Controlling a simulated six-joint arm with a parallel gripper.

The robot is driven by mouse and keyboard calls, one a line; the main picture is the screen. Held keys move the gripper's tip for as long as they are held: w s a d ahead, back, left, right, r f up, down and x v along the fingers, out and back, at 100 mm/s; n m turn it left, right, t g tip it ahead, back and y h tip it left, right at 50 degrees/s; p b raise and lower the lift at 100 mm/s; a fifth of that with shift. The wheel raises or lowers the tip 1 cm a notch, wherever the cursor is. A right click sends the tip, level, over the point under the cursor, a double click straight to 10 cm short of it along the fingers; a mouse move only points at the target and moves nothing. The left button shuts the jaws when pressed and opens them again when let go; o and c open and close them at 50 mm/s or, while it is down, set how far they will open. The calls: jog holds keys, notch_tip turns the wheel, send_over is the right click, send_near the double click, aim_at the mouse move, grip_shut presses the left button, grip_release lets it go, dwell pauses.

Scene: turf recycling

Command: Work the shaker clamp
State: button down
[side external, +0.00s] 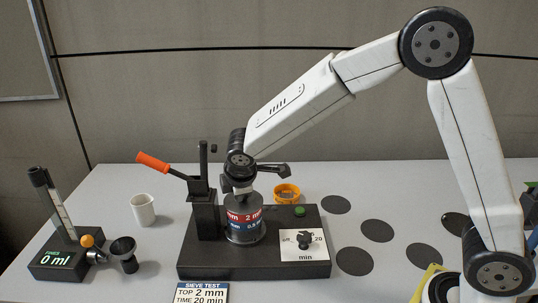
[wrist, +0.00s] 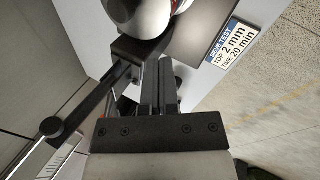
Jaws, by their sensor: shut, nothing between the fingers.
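The shaker clamp (side external: 205,205) stands at the left end of the black shaker base (side external: 215,268). Its bar points upright, and its lever with an orange handle (side external: 153,162) slants up to the left. The sieve stack (side external: 244,222), with red 2 mm and blue labels, stands on the base right of the clamp. My gripper (wrist: 160,62) is shut and empty. In the side view it is low by the stack's top, fingertips hard to make out.
A timer dial (side external: 304,242) and green button (side external: 299,211) are on the base's right. A sign (side external: 201,293) reads top 2 mm, time 20 min. A white cup (side external: 143,209), a 0 ml meter (side external: 62,262) and an orange ring (side external: 287,193) stand nearby. Dark discs (side external: 377,230) lie right.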

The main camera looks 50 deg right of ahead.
aim_at(166, 167)
jog(key=w+a+r+n+t+h, duration=0.1)
jog(key=w+a+r+n+t, duration=0.1)
jog(key=w+a+n, duration=0.3)
jog(key=w+a+r+n+t, duration=0.2)
jog(key=w+a+n, duration=0.4)
jog(key=w+a, duration=0.4)
jog(key=shift+a+r+n+t+h, duration=0.3)
jog(key=shift+a+t+h, duration=0.1)
jog(key=shift+a+t, duration=0.55)
jog(key=shift+w+f, duration=0.15)
jog(key=shift+w, duration=0.05)
jog(key=shift+x, duration=4.9)
jog(key=shift+s+d+r, duration=0.25)
jog(key=shift+r, duration=0.35)
jog(key=shift+s+d+r, duration=0.25)
jog(key=shift+r, duration=0.35)
jog(key=shift+s+d+r, duration=0.25)
jog(key=shift+s+r, duration=0.05)
jog(key=shift+r, duration=0.25)
